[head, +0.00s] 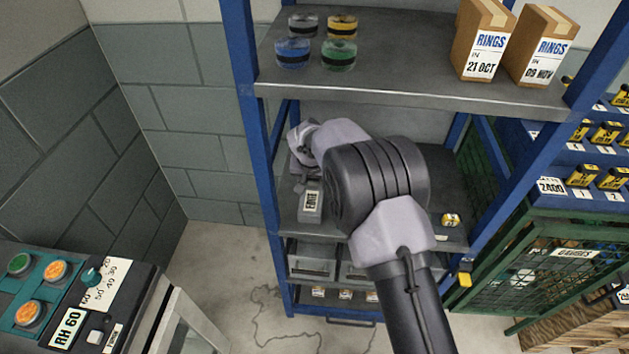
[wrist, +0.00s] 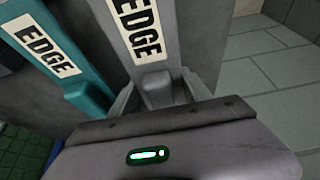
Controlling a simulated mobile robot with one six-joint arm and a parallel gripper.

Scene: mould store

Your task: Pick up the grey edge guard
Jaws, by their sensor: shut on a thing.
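The grey edge guard (wrist: 158,88) has a white EDGE label and sits between the fingers of my gripper (wrist: 161,98) in the wrist view. My gripper is shut on its near end. In the head view a grey block with a white label (head: 311,204), which appears to be this guard, shows at the left of the middle shelf, just below my gripper (head: 301,186). I cannot tell whether it touches the shelf. A teal edge guard (wrist: 73,75), also labelled EDGE, stands close to its left in the wrist view; my arm hides it in the head view.
The upper shelf (head: 400,95) holds several coloured rolls (head: 340,55) and two RINGS boxes (head: 483,40). A blue post (head: 250,130) stands left of my gripper. A small yellow-and-black item (head: 451,220) is on the middle shelf. A control panel (head: 75,290) is at lower left.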

